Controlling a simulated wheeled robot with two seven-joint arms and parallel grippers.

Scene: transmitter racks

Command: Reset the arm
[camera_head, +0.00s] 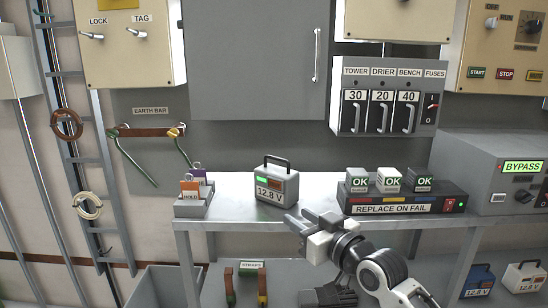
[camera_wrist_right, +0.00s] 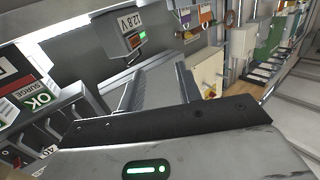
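My right arm (camera_head: 385,270) comes in from the lower right in the head view. Its gripper (camera_head: 302,219) is at the front edge of the grey bench, just in front of and right of the 12.8 V battery unit (camera_head: 277,186). The fingers look apart with nothing between them. In the right wrist view the gripper (camera_wrist_right: 160,85) also looks open and empty, and the 12.8 V unit (camera_wrist_right: 130,35) stands beyond it, apart from the fingers. My left gripper is not in view.
The bench (camera_head: 230,222) holds a padlock and tag holder (camera_head: 192,207) on the left and a surge module base (camera_head: 400,206) with OK modules on the right. A fuse panel (camera_head: 384,112) is above. A grey bin (camera_head: 160,284) and spare batteries (camera_head: 524,276) are low down.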

